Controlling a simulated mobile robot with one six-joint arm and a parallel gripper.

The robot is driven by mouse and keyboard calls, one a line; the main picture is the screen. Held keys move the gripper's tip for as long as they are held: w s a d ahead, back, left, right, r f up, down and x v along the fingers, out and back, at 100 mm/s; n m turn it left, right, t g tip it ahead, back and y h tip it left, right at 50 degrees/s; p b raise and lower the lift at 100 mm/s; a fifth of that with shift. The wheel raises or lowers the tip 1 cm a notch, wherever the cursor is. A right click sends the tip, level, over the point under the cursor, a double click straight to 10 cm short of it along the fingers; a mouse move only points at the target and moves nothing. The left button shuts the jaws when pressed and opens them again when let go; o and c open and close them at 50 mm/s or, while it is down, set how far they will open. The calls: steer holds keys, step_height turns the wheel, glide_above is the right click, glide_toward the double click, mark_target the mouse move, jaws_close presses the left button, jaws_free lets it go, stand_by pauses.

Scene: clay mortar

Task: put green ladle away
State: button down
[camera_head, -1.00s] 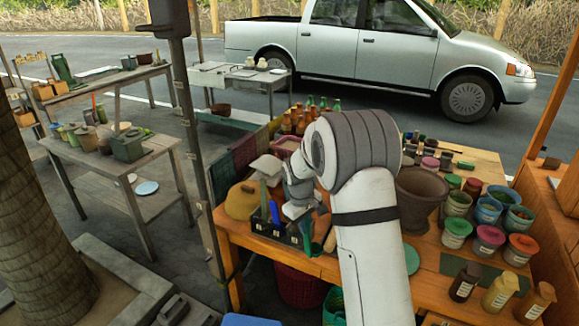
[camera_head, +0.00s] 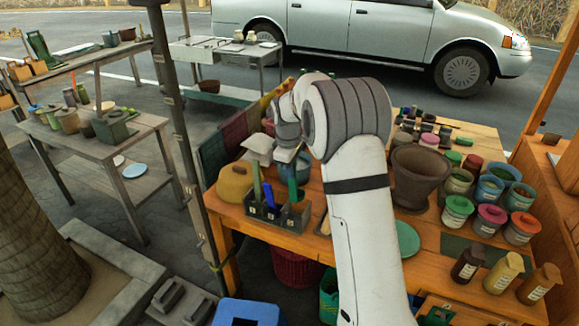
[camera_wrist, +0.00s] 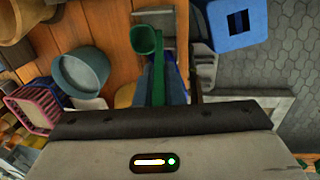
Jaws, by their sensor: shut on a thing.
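The green ladle (camera_wrist: 146,40) shows in the wrist view, its bowl away from my gripper (camera_wrist: 161,92) and its handle running back between the fingers. My gripper is shut on the handle. In the head view my gripper (camera_head: 288,153) is above the wooden table, just over the dark compartmented holder (camera_head: 282,219). The ladle (camera_head: 292,185) shows there as a thin green strip below the gripper. Its lower end is too small to tell clear of the holder.
Another green handle (camera_head: 256,183) and a blue one (camera_head: 270,197) stand in the holder. A yellow-brown rounded pot (camera_head: 234,181) is left of it, a large brown mortar (camera_head: 417,175) right. A blue crate (camera_head: 248,314) is on the ground in front. Several lidded jars fill the table's right side.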

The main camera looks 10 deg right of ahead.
mark_target(291, 193)
steer(key=shift+f+b, duration=2.75)
steer(key=shift+f, duration=2.1)
steer(key=c, duration=1.5)
jaws_free()
steer(key=shift+o, duration=0.2)
step_height(291, 193, up, 8)
steer(key=s, duration=0.1)
steer(key=s+d+r+m, duration=0.1)
steer(key=s+r+m, duration=0.25)
steer(key=s, duration=0.45)
steer(key=s+r+m, duration=0.2)
steer(key=s+r, duration=0.2)
steer(key=s, duration=0.4)
steer(key=s+f+m, duration=0.1)
steer(key=s+m, duration=0.1)
steer(key=s, duration=0.8)
steer(key=s+d+f+m+t+y, duration=0.1)
steer(key=s+f+m, duration=0.1)
steer(key=s, duration=0.8)
steer(key=shift+s+f+m+b, duration=0.25)
steer(key=shift+m+b, duration=0.15)
steer(key=shift+m, duration=0.45)
